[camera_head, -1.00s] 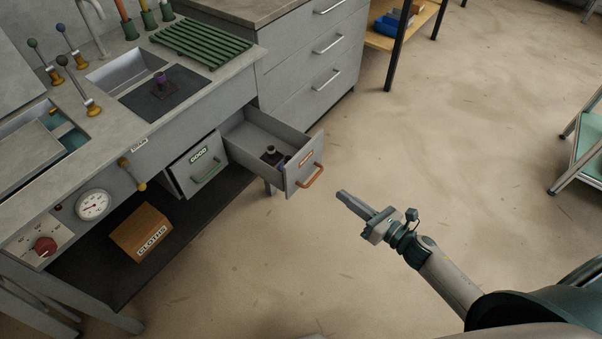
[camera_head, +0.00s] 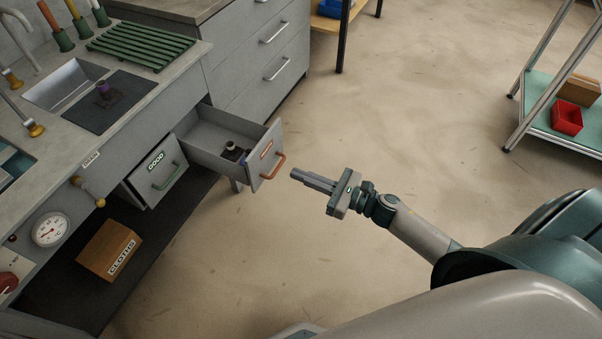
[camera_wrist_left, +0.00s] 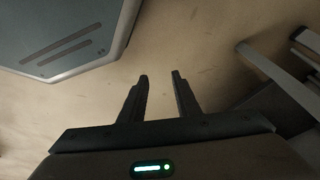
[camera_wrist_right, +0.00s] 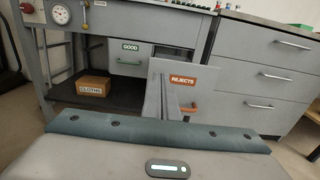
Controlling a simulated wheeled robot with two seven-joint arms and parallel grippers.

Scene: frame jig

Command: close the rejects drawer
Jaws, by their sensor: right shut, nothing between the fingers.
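The rejects drawer (camera_head: 266,155) stands pulled out from under the bench, its grey front carrying an orange label and an orange handle (camera_head: 276,167). A dark part with a pale top lies inside it. The drawer front also shows in the right wrist view (camera_wrist_right: 208,72), label readable, handle partly behind my fingers. My right gripper (camera_head: 294,174) is shut and empty, pointing at the drawer front from the right, a short gap short of the handle. My left gripper (camera_wrist_left: 160,76) shows only in its wrist view, fingers apart, nothing between them, above the floor.
The good drawer (camera_head: 158,172), with a green handle, stands left of the rejects drawer, slightly out. A cloths box (camera_head: 108,250) sits on the lower shelf. A grey drawer cabinet (camera_head: 262,62) stands behind. A trolley with a red bin (camera_head: 567,117) is at right. The floor between is clear.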

